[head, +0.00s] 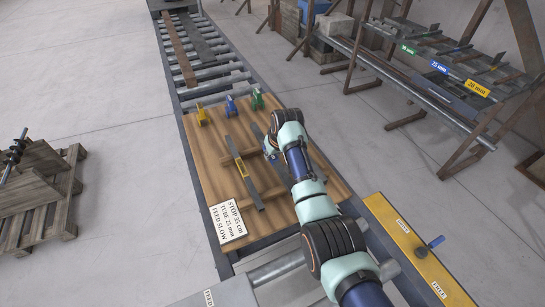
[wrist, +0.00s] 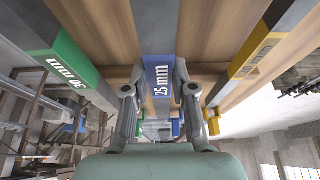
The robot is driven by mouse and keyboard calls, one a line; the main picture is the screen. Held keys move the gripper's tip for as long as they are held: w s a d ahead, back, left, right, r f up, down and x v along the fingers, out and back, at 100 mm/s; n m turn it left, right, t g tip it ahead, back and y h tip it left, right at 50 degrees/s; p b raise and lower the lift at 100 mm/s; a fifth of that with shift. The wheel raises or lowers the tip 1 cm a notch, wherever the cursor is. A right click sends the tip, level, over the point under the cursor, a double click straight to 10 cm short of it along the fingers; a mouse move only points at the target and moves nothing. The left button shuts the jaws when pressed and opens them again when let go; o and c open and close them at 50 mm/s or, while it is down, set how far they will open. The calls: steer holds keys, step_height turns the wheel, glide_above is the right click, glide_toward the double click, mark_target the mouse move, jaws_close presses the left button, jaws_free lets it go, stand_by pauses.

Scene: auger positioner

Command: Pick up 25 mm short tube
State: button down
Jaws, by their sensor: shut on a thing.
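The 25 mm short tube, grey with a blue label reading "25 mm" (wrist: 158,78), lies between my gripper's two fingers in the wrist view. My gripper (wrist: 159,92) is shut on it at the label. A green-labelled tube (wrist: 68,62), reading 30 mm, is on the left in the wrist view.
Yellow (head: 202,115), blue (head: 231,104) and green (head: 257,99) pieces stand at the board's far edge. A roller conveyor (head: 210,70) runs beyond. A labelled rack (head: 440,80) stands at right, a pallet (head: 45,200) at left.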

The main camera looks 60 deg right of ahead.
step_height(320, 180, up, 18)
steer(key=shift+p, duration=0.4)
